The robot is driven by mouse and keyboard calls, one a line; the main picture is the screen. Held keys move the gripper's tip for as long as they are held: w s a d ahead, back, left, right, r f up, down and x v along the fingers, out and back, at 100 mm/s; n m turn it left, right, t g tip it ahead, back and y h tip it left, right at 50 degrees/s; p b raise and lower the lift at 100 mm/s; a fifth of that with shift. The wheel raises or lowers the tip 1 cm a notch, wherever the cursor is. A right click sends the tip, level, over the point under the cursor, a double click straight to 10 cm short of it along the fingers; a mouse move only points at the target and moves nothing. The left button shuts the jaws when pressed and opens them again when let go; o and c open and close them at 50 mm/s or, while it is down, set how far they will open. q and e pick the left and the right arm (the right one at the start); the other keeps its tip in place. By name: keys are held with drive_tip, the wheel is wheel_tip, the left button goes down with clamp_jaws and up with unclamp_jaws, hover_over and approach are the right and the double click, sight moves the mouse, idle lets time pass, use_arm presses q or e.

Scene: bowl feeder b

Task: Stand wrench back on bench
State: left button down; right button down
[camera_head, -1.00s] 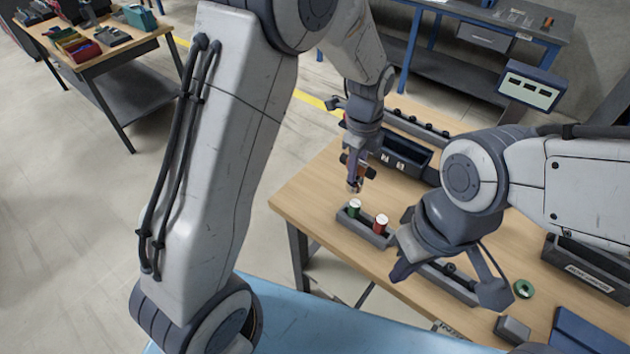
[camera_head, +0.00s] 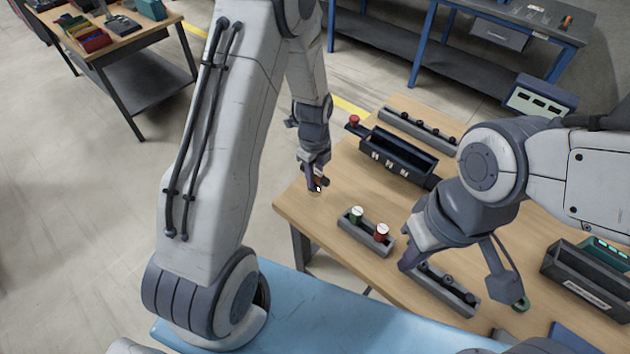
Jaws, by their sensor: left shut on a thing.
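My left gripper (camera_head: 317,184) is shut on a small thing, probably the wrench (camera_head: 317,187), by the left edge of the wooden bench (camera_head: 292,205). Only a little dark and brownish-orange of the held thing shows, with a pale tip, so its shape and tilt are unclear. I cannot tell if it touches the bench. My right gripper (camera_head: 462,280) is open and empty, its fingers spread above a grey slotted block (camera_head: 455,296) near the bench's front edge.
Bare wood lies around the holder.

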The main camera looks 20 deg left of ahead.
sight(315, 186)
use_arm(q)
wheel_tip(315, 186, down, 3)
drive_tip(key=shift+f+p, duration=0.15)
drive_tip(key=shift+p, duration=0.45)
drive_tip(key=shift+f, duration=0.2)
drive_tip(key=shift+f, duration=0.2)
drive_tip(key=c, duration=0.7)
unclamp_jaws()
drive_tip(key=shift+r, duration=0.1)
